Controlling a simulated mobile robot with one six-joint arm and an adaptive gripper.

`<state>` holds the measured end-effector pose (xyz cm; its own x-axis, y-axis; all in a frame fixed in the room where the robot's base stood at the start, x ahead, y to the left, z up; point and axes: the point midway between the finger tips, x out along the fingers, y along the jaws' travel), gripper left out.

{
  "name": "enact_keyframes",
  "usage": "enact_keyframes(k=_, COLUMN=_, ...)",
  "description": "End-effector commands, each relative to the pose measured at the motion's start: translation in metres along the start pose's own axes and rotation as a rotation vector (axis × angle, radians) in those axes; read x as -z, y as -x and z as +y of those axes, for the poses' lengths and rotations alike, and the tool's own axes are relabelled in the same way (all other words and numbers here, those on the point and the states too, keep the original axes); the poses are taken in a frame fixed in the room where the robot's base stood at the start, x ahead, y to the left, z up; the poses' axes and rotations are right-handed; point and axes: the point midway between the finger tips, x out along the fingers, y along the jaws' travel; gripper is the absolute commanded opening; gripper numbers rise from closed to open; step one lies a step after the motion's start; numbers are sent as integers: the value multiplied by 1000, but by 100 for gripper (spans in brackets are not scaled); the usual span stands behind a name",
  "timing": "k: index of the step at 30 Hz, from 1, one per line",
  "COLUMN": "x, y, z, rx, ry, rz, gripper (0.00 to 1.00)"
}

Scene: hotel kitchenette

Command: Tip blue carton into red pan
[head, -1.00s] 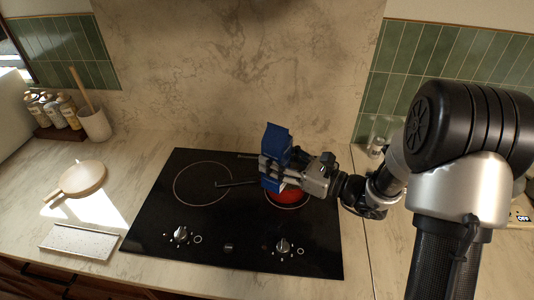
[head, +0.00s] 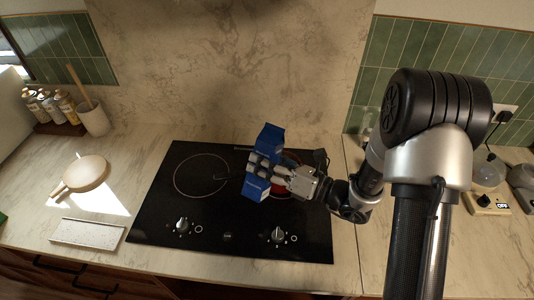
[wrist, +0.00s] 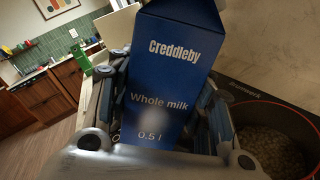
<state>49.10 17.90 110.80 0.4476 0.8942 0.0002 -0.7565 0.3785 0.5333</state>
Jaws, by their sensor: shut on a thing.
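My gripper (head: 262,172) is shut on the blue carton (head: 268,139), with its fingers around the middle of it. The carton is held above the hob, its top leaning a little to the right. In the wrist view the carton (wrist: 165,75) reads "Creddleby Whole milk 0.5 l". The red pan (head: 286,191) sits on the right side of the hob, partly hidden behind the carton and gripper. In the wrist view the pan (wrist: 262,104) is at the lower right, beside the carton, with pale brown grainy contents inside. I cannot see the carton's opening.
The black hob (head: 160,225) has an empty left ring and two front knobs. A wooden board (head: 86,173) and a pale tray (head: 87,232) lie to the left. Bottles (head: 48,107) and a utensil crock (head: 94,119) stand at the back left. The marble wall rises behind the hob.

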Motion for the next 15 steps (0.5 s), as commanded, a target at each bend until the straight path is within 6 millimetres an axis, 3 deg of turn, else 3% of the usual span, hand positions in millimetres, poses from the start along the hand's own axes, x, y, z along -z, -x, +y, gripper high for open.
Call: enact_keyframes(k=15, x=29, y=0, z=-13, rx=-1, ry=-88, rz=-1, gripper=12)
